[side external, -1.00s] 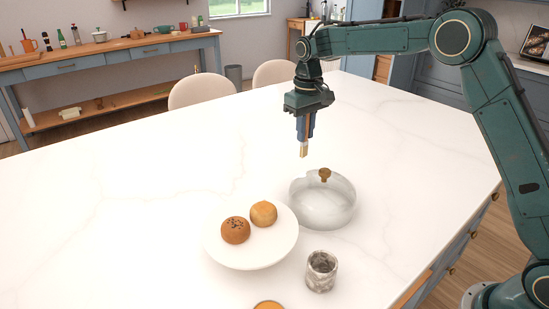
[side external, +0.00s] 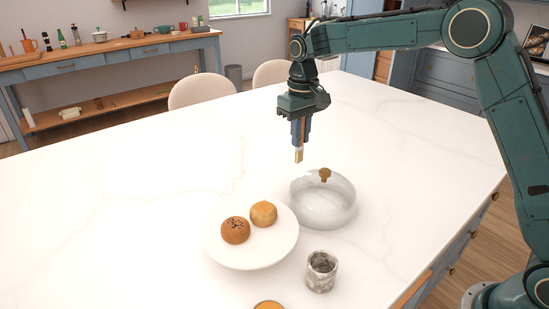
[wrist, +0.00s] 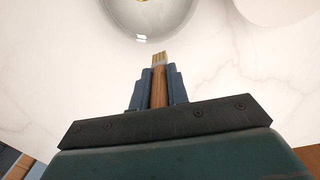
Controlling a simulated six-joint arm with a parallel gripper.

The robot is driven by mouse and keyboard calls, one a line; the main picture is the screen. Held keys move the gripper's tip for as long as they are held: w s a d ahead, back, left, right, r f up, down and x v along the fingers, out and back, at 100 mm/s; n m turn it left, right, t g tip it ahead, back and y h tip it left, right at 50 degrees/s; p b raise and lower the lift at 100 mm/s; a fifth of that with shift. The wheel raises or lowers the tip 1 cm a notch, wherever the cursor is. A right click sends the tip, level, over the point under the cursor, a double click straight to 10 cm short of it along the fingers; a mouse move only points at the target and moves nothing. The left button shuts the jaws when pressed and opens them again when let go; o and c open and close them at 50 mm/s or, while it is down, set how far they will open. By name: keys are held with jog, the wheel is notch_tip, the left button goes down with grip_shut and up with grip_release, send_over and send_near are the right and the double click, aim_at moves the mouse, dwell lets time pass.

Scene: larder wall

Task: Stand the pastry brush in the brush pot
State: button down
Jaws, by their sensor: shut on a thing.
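The pastry brush (side external: 298,155) hangs bristles down from my gripper (side external: 300,136), which is shut on its wooden handle. The wrist view also shows the brush (wrist: 159,85), with its pale bristles pointing away from the jaws of my gripper (wrist: 159,90). The brush is in the air over the table, behind and a little left of the glass dome, and apart from it. The brush pot (side external: 321,271) is a grey marbled cup standing upright near the front of the table. Its mouth is open and faces up.
A clear glass dome (side external: 322,205) with a brown knob stands between my gripper and the pot. A white plate (side external: 252,257) with two buns (side external: 236,230) is left of it. An orange round thing (side external: 268,305) shows at the bottom edge. The table's left side is clear.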

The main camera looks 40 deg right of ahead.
jog(key=s+a+r, duration=0.1)
jog(key=s+a, duration=0.6)
jog(key=s, duration=0.5)
jog(key=s+a+r, duration=0.1)
jog(key=s+a, duration=0.7)
jog(key=s, duration=0.4)
jog(key=shift+r, duration=0.2)
jog(key=shift+s+f, duration=0.1)
jog(key=shift+f, duration=0.1)
jog(key=shift+f, duration=4.55)
jog(key=c, duration=1.3)
grip_release()
